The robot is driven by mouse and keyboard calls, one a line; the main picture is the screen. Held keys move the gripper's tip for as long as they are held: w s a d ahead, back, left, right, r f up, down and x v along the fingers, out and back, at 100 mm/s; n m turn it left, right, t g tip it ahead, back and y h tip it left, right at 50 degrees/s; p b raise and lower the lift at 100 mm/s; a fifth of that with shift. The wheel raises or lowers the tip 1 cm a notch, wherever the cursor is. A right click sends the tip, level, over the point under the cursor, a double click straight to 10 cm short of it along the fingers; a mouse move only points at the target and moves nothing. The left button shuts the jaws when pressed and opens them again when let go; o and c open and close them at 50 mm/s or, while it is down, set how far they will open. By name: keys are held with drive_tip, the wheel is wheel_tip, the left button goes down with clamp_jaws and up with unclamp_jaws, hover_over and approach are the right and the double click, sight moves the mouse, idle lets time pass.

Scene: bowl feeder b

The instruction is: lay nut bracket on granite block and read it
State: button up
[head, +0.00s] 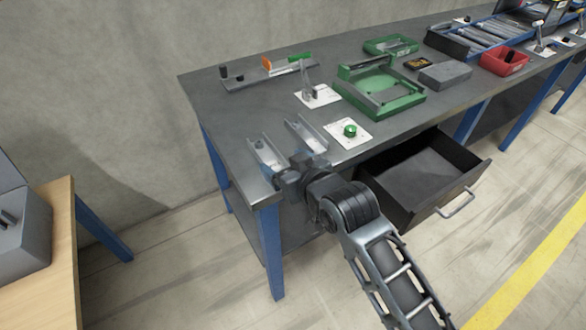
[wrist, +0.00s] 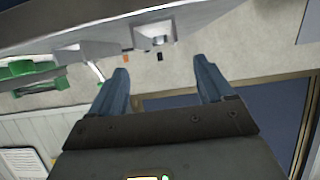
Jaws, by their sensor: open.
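Two grey metal channel pieces lie side by side near the bench's near left corner: a left one (head: 267,152) and a right one (head: 305,132). I cannot tell which, if either, is the nut bracket. A plain grey block (head: 445,75), likely the granite block, lies flat farther back on the bench. My gripper (head: 276,170) is at the near bench edge, close by the left channel. In the wrist view my gripper (wrist: 162,72) is open with nothing between its fingers, and a channel (wrist: 153,28) shows beyond the fingertips.
An open drawer (head: 415,182) juts out to the right of my arm. A green knob (head: 350,131) on a white card, a green fixture (head: 352,102), a red bin (head: 516,66) and a rail with an orange part (head: 267,63) occupy the bench (head: 235,115). The bench's left end is partly clear.

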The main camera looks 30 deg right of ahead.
drive_tip(key=shift+v, duration=1.85)
drive_tip(key=s, duration=2.9)
drive_tip(key=shift+a+f+t, duration=0.2)
drive_tip(key=shift+a+t, duration=0.15)
drive_tip(key=shift+t, duration=0.05)
drive_tip(key=s+r, duration=0.3)
drive_tip(key=s, duration=0.2)
drive_tip(key=s+r, duration=0.2)
drive_tip(key=shift+s+r, duration=0.35)
drive_tip(key=shift+s, duration=0.05)
